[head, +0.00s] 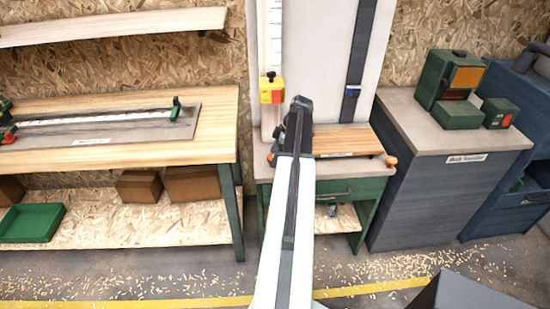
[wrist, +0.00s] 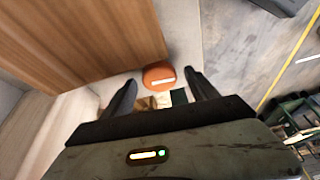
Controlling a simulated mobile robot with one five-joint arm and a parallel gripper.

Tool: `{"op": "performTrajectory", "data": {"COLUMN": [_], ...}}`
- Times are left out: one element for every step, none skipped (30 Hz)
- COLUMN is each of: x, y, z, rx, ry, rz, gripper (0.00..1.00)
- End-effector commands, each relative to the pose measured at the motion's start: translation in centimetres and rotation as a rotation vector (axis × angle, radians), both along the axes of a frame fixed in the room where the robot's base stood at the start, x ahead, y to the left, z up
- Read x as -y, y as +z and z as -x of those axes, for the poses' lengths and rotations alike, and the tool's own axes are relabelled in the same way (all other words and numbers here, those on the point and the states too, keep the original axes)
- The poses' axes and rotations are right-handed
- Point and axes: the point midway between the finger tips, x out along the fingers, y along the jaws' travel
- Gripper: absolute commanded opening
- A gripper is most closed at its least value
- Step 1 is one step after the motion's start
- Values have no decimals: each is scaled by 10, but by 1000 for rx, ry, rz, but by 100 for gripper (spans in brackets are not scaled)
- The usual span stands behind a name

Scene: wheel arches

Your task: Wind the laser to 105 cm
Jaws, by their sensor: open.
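A yellow laser unit (head: 271,88) with a red patch sits on an upright pale scale rail (head: 270,40), in the head view. The scale's figures are too small to read. A wooden board (head: 345,142) lies on the green-framed bench below, with an orange knob (head: 391,161) at its right end. My gripper (wrist: 160,78) is open in the wrist view. An orange knob with a white strip (wrist: 158,75) shows between its fingertips; I cannot tell whether they touch it. In the head view my arm hides part of the bench and rail foot.
A wooden workbench (head: 215,130) stands at left, with a green tray (head: 32,222) on its lower shelf. A grey cabinet (head: 430,190) bearing green boxes (head: 460,115) stands at right. A dark strap (head: 355,75) hangs on the back panel. The floor in front holds wood shavings.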

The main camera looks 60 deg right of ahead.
Motion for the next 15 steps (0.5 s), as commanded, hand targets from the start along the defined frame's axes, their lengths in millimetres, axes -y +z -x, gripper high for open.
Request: {"op": "performTrajectory", "data": {"x": [0,0,0,0,0,0,0,0,0,0,-1,-2,-3,-3,-4], "y": [1,1,1,1,1,1,1,1,0,0,0,0,0,0,0], "z": [0,0,0,0,0,0,0,0,0,1,1,1,2,2,2], "rx": [0,0,0,0,0,0,0,0,0,0,-1,0,0,0,0], "ry": [0,0,0,0,0,0,0,0,-3,-12,-27,-64,-98,-138,-194], "rz": [0,0,0,0,0,0,0,0,0,0,1,2,2,2,2], "gripper": [62,54,43,35,26,15,7,6,6,6,6,6,6,6,6]}}
